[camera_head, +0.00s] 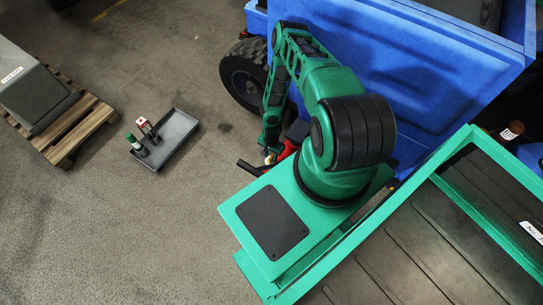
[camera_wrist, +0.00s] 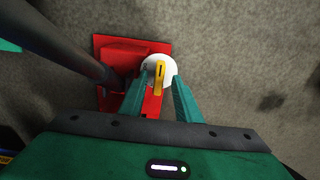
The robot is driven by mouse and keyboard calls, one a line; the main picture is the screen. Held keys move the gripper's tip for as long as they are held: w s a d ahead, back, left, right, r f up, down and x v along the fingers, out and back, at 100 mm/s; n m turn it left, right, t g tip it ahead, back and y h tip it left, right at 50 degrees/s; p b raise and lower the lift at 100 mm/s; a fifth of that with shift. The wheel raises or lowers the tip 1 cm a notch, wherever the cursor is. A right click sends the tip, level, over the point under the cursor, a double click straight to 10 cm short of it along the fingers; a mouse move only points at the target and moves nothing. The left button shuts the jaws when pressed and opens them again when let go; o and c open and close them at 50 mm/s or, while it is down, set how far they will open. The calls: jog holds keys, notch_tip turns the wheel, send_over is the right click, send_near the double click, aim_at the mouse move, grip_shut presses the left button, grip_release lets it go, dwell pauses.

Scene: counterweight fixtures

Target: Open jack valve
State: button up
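The red jack (camera_wrist: 108,62) stands on the floor in the wrist view. A white round valve knob (camera_wrist: 150,63) with a yellow lever (camera_wrist: 160,76) on it sits at the jack's right side. My gripper (camera_wrist: 162,82) points down at the knob, with one green finger on each side of it and the lever between them. The fingers are apart; I cannot tell whether they touch the knob. In the head view, the red jack (camera_head: 287,150) is partly hidden by my arm, and my gripper (camera_head: 269,155) is beside it.
A black jack handle (camera_wrist: 75,45) slants close along the gripper's left side. A blue vehicle (camera_head: 425,75) with a black wheel (camera_head: 245,75) stands behind. A grey tray (camera_head: 177,134) holding small bottles, and a wooden pallet (camera_head: 82,125), are on the left. Floor right of the jack is clear.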

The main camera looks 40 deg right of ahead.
grip_shut()
jog(key=shift+w+d, duration=0.1)
